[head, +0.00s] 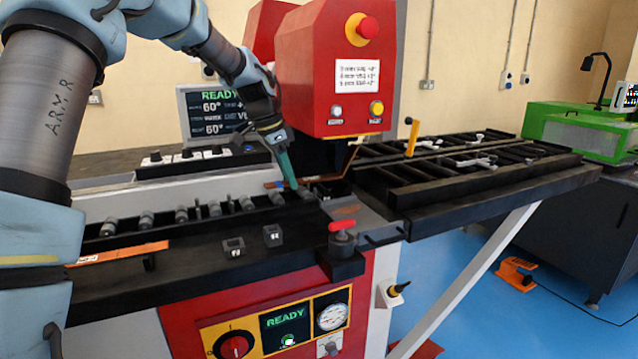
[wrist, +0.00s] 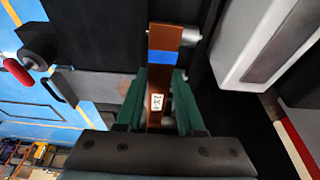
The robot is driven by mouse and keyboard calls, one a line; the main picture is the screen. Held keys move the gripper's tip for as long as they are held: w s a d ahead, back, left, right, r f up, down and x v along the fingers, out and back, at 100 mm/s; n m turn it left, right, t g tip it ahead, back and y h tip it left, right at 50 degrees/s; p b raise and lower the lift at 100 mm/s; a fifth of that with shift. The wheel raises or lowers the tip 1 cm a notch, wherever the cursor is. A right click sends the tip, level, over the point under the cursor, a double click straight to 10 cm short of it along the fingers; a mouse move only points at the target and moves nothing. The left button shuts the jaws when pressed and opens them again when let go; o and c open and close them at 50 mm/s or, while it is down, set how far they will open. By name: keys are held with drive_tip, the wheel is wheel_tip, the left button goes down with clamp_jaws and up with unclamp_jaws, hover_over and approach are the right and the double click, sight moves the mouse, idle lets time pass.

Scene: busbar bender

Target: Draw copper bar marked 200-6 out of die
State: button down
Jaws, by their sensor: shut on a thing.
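My gripper (head: 294,185) has green fingers and reaches down beside the red bending head (head: 335,75). In the wrist view my gripper (wrist: 161,80) is shut on a copper bar (wrist: 165,38). The bar has a blue band and a small white label between the fingers; its text is too small to read. In the head view this copper bar (head: 326,180) shows as a thin strip running right from the fingers, with its far part angled upward under the bending head. The die itself is mostly hidden there, so I cannot tell whether the bar touches it.
Another copper bar (head: 120,253) with a label lies on the black bench at left. A red-handled clamp (head: 342,235) stands near the front edge. Several rollers line the bench, and a slatted black table (head: 455,165) extends right. A screen (head: 217,115) reads READY.

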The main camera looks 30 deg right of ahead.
drive_tip(key=shift+s+a+b, duration=0.25)
drive_tip(key=shift+s+b, duration=0.35)
drive_tip(key=shift+s, duration=1.8)
drive_tip(key=shift+s+a+b, duration=0.3)
drive_tip(key=shift+s+b, duration=0.35)
drive_tip(key=shift+s, duration=1.8)
drive_tip(key=shift+s+a+b, duration=0.25)
drive_tip(key=shift+s+b, duration=0.35)
drive_tip(key=shift+s, duration=1.8)
drive_tip(key=shift+r, duration=0.15)
wheel_tip(320, 180, up, 5)
drive_tip(key=p, duration=0.4)
